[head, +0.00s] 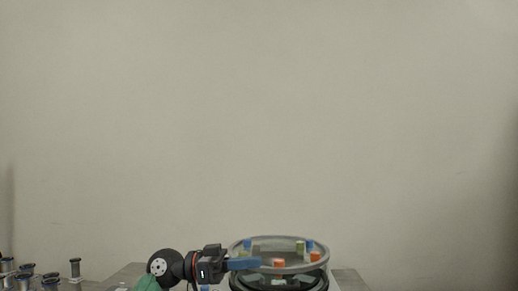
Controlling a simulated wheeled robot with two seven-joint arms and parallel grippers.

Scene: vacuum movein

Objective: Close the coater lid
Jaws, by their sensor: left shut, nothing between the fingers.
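The coater lid (243,246) is a round, see-through disc with a grey rim and several small blue, green and orange blocks on it. It appears near the bottom of the head view, right of centre, roughly level. It shows over the dark round coater body (318,283), whose lower part is cut off by the frame edge. My left gripper (257,264) comes in from the left, its blue fingers shut and empty. The fingers overlap the lid's front left rim in the picture; I cannot tell whether they touch it. My right gripper is not in view.
The coater stands on a grey table (347,281), little of which shows. Several metal spool-like parts (27,270) stand at the bottom left. A plain wall (260,120) fills the rest, with open space above the lid.

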